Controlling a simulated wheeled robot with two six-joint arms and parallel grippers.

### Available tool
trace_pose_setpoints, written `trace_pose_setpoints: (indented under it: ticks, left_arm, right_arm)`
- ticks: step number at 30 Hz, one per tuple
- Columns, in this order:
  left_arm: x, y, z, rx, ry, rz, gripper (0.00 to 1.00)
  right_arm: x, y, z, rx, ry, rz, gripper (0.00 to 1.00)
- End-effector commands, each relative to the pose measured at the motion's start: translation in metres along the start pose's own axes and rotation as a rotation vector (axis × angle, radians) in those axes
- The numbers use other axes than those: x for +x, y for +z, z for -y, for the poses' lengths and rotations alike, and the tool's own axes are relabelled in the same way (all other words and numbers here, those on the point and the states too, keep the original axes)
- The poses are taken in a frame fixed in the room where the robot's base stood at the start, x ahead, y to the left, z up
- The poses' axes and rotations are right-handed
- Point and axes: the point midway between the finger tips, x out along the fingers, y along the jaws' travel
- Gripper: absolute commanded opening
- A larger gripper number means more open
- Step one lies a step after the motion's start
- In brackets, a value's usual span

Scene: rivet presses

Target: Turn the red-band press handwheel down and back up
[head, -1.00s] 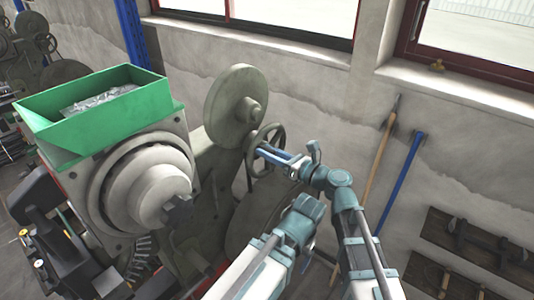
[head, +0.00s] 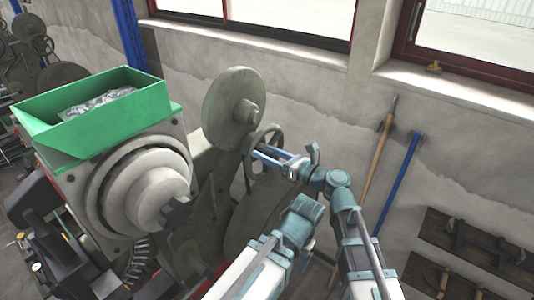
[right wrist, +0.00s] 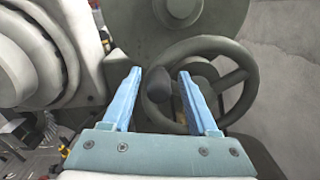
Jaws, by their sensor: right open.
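The press handwheel (head: 277,135) is a dark grey spoked wheel on the side of the large grey-green press, below a big round disc (head: 232,105). It also shows in the right wrist view (right wrist: 247,75). A dark rounded handle knob (right wrist: 158,85) stands out from the wheel toward me. My right gripper (head: 257,152) is open at the wheel. In the right wrist view, its blue fingers (right wrist: 160,75) lie either side of the knob, with a visible gap on each side. A little red (head: 221,268) shows low on the press; no full band is visible.
A green bin (head: 92,112) with small metal parts sits on top of the press. A stepped round hub (head: 155,190) faces me at left. A wooden-handled tool (head: 378,155) and a blue bar (head: 397,185) lean against the wall. Wall racks (head: 470,250) hang at right.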

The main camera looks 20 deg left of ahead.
Motion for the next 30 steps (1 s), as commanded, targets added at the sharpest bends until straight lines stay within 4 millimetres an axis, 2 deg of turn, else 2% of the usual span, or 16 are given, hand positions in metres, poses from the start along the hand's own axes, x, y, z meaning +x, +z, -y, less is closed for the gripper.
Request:
trace_pose_setpoints:
  ticks: [5, 15, 21, 25, 30]
  left_arm:
    - [0.000, 0.000, 0.000, 0.000, 0.000, 0.000, 0.81]
    - [0.000, 0.000, 0.000, 0.000, 0.000, 0.000, 0.81]
    - [0.000, 0.000, 0.000, 0.000, 0.000, 0.000, 0.81]
    - [0.000, 0.000, 0.000, 0.000, 0.000, 0.000, 0.81]
    - [0.000, 0.000, 0.000, 0.000, 0.000, 0.000, 0.81]
  right_arm:
    - [-0.013, 0.000, 0.000, 0.000, -0.003, 0.000, 0.59]
    - [-0.085, 0.000, -0.001, 0.000, -0.004, 0.001, 0.59]
    - [-0.119, 0.000, 0.000, 0.000, -0.004, 0.001, 0.59]
    - [-0.131, 0.000, 0.000, 0.000, -0.003, 0.001, 0.59]
    - [-0.138, 0.000, 0.000, 0.000, 0.000, 0.000, 0.59]
